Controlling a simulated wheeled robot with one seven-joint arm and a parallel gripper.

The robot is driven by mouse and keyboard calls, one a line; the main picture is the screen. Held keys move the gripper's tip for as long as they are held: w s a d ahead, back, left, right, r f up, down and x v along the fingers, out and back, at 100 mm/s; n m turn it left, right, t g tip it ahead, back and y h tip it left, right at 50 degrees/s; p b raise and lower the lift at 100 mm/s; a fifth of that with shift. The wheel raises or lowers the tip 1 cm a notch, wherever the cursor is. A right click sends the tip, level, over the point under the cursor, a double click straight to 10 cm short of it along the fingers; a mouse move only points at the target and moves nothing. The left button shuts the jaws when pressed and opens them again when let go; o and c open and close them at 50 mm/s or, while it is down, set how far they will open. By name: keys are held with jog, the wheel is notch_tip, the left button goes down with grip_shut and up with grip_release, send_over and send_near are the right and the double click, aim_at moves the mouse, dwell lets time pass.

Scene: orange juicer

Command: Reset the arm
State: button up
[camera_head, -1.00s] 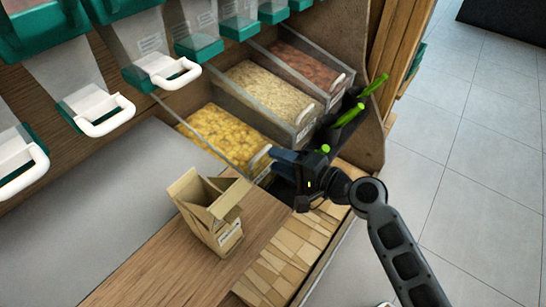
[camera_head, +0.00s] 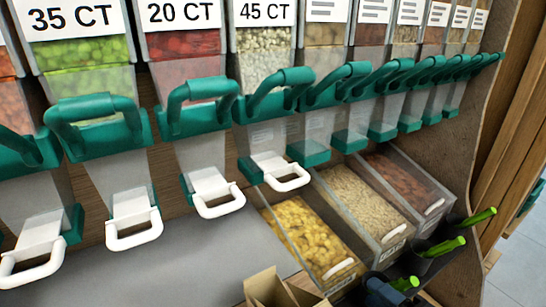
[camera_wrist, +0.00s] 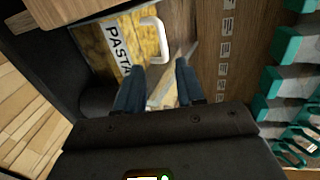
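My gripper (camera_head: 383,291) shows only in part at the bottom edge of the head view, in front of the bin of yellow pasta (camera_head: 312,234). In the wrist view my gripper (camera_wrist: 158,85) has two blue fingers standing apart with nothing between them. It is open and empty. Beyond the fingertips is a clear bin wall with a white handle (camera_wrist: 156,38) and a label reading PASTA (camera_wrist: 117,50). Most of my arm is out of the head view.
An open cardboard box (camera_head: 272,290) stands at the bottom edge, left of my gripper. Green-handled scoops (camera_head: 444,247) stand to the right. Dispensers with teal levers (camera_head: 200,105) and white handles (camera_head: 218,200) line the wall. The grey counter (camera_head: 170,270) at left is clear.

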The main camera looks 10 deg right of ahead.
jog(key=s+a+n+g+h+p, duration=0.25)
jog(key=s+n+h, duration=0.3)
jog(key=s, duration=1.25)
jog(key=s+a+r+n+t+p, duration=0.2)
jog(key=s+a+r+n+p, duration=0.1)
jog(key=s+r+n, duration=0.6)
jog(key=s+r, duration=0.3)
jog(key=r, duration=0.3)
jog(key=shift+a+r+y, duration=0.15)
jog(key=shift+a+y, duration=0.2)
jog(key=shift+a, duration=0.05)
jog(key=shift+t, duration=0.25)
